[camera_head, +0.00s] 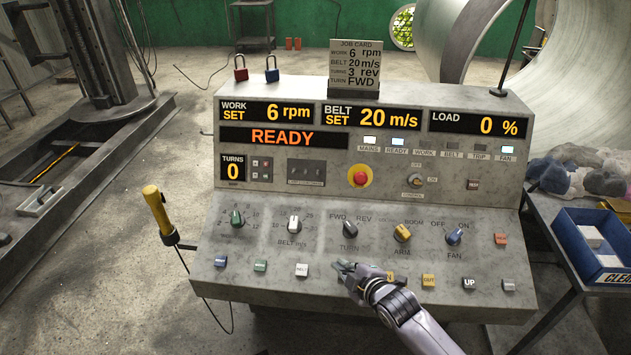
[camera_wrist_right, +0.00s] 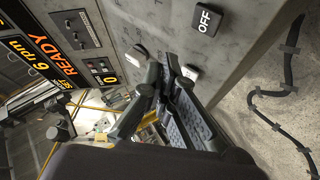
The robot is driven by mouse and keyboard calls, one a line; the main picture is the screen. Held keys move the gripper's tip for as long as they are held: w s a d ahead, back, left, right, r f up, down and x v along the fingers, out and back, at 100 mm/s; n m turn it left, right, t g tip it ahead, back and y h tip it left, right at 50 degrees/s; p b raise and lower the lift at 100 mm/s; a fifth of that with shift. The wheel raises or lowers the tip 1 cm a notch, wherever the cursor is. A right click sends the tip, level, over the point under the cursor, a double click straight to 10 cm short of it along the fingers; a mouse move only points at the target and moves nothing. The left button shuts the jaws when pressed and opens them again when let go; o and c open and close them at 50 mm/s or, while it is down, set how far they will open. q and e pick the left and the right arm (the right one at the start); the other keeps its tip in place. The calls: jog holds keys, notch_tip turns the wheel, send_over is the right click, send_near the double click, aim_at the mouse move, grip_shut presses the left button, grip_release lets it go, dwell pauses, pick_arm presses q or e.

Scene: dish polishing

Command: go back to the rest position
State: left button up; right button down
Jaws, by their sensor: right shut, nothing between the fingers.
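My right gripper (camera_head: 346,268) is over the lower front of the grey control console (camera_head: 300,210), below the black TURN knob (camera_head: 349,229). Its fingers are together and hold nothing. In the right wrist view the closed fingers (camera_wrist_right: 172,85) are close to the panel, near a white button (camera_wrist_right: 190,72). I cannot tell whether they touch it. The OFF button (camera_wrist_right: 205,20) also shows there, apart from the fingers. The arm hides part of the bottom button row in the head view. My left gripper is not in view.
A yellow-handled pendant (camera_head: 158,212) hangs at the console's left side. At the right, a blue box (camera_head: 588,262) stands on a side table, near grey cloth-like items (camera_head: 560,180). The display reads READY (camera_head: 283,138).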

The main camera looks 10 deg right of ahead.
jog(key=s+d+r+m+g+h, duration=0.15)
jog(key=s+m+g, duration=0.4)
jog(key=s, duration=1.05)
jog(key=s+d+m+g+h, duration=0.25)
jog(key=s+m, duration=0.55)
jog(key=s, duration=0.7)
notch_tip(320, 180, down, 29)
jog(key=s+g+b, duration=0.1)
jog(key=g+b, duration=0.1)
jog(key=b, duration=0.2)
jog(key=s+d+f+b, duration=0.3)
jog(key=s+f, duration=1.4)
jog(key=f, duration=0.4)
jog(key=shift+s+n+g, duration=0.3)
jog(key=shift+n+g, duration=0.05)
jog(key=shift+g, duration=0.05)
jog(key=shift+d, duration=0.1)
